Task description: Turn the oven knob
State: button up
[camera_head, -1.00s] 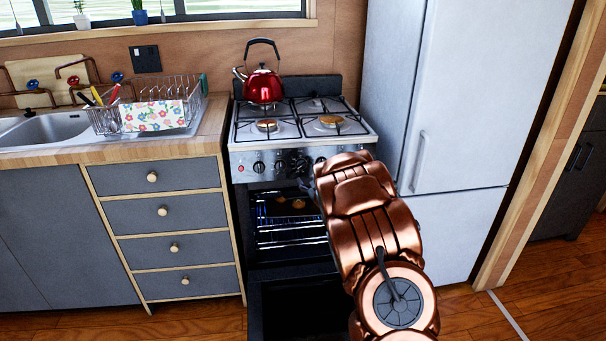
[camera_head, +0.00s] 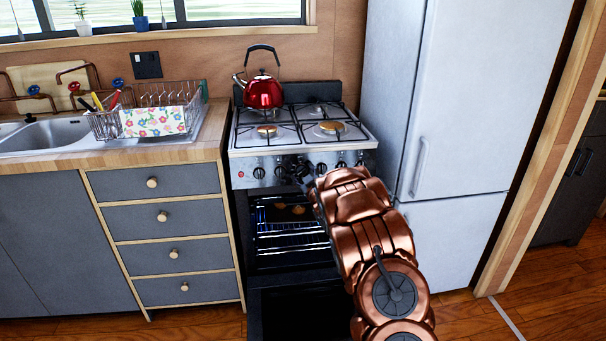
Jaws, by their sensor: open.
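The oven (camera_head: 241,215) stands between the drawers and the fridge, with its door (camera_head: 300,312) lowered open and its inside lit. A row of dark knobs runs along its silver front panel; one is the left knob (camera_head: 259,173) and another the right knob (camera_head: 341,166). My gripper (camera_head: 303,174) is a small dark shape in front of the panel's middle, at knob height. It is open and partly hidden by my copper arm. I cannot tell whether it touches a knob or which knob lies behind it.
A red kettle (camera_head: 263,93) stands on the back left of the stove. The white fridge (camera_head: 450,100) is close on the right. A dish rack (camera_head: 150,112) sits on the counter at left. The lowered oven door and my arm fill the space before the oven.

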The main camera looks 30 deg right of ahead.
jog(key=shift+w, duration=0.45)
jog(key=c, duration=1.1)
jog(key=shift+c, duration=0.2)
